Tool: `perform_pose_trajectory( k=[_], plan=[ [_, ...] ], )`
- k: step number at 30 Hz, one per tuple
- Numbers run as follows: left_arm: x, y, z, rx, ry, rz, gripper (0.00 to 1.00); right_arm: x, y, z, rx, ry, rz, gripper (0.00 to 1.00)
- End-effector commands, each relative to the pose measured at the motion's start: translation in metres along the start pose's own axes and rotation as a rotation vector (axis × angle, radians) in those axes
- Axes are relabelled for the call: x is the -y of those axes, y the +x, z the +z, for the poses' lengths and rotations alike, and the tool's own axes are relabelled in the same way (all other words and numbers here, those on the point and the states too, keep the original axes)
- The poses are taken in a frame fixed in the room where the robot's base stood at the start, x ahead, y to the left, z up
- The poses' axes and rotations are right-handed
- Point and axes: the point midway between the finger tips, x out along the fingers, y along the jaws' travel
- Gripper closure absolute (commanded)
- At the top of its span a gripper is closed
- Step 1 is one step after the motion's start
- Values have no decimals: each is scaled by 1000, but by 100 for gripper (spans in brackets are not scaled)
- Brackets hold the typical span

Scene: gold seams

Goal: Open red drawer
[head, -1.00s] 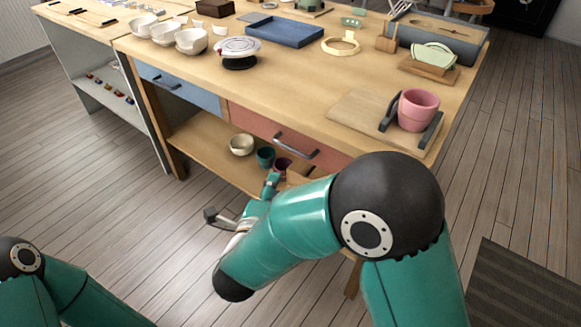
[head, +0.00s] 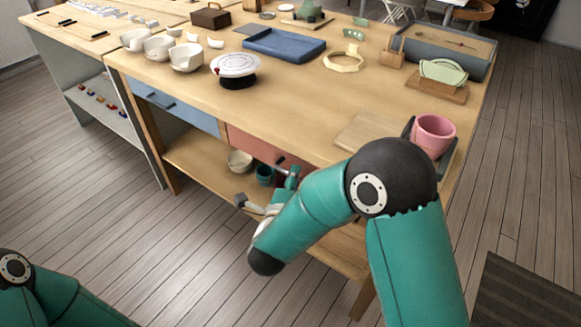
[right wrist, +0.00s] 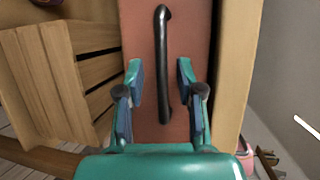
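The red drawer (head: 250,145) sits under the front edge of the wooden table, right of a blue drawer, and looks closed. My right arm hides its right part. In the right wrist view its reddish front (right wrist: 140,15) fills the middle, with a dark bar handle (right wrist: 162,50) running up and down the picture. My right gripper (right wrist: 160,75) is open, with one finger on each side of the handle in this view. I cannot tell whether either finger touches it. In the head view the right gripper (head: 291,176) is near the drawer front, partly hidden. My left gripper is out of view.
The blue drawer (head: 172,104) is to the left. A lower shelf holds a cream bowl (head: 239,161) and a teal cup (head: 264,175). A pink cup (head: 434,133) stands on the tabletop.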

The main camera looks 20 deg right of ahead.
Motion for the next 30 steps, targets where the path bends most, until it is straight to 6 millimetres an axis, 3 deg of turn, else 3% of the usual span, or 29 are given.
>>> perform_pose_trajectory(
  k=[14, 21, 30],
  plan=[
    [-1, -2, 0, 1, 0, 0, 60, -1, 9, -6, -3, 1, 0, 63],
    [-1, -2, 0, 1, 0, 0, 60, -1, 9, -6, -5, 1, 0, 100],
    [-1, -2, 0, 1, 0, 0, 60, -2, 9, -7, -6, 0, 3, 100]
  ],
)
